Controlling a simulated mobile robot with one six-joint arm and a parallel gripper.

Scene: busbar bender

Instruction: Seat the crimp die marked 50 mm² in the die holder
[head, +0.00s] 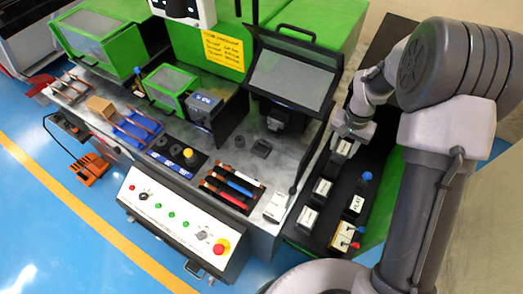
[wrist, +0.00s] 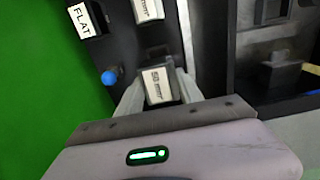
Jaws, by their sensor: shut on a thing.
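The crimp die in my gripper has a white label that seems to read 50 mm², though small and blurred in the wrist view (wrist: 160,87). In the head view its pale label (head: 345,147) shows just below my gripper (head: 340,140) at the upper end of the black die rack. My gripper's two pale fingers (wrist: 158,95) are shut on the die's sides. I cannot tell whether the die still touches the rack. The probable die holder is the dark fixture (head: 279,120) under the raised clear guard, left of my gripper; its seat is not clearly visible.
The black rack (head: 330,205) holds other labelled dies (head: 322,187), a FLAT block (head: 355,204) and a blue knob (head: 366,177). The raised guard (head: 292,78) and its dark side panels stand beside the fixture. Grey bench top (head: 235,150) is partly clear in front.

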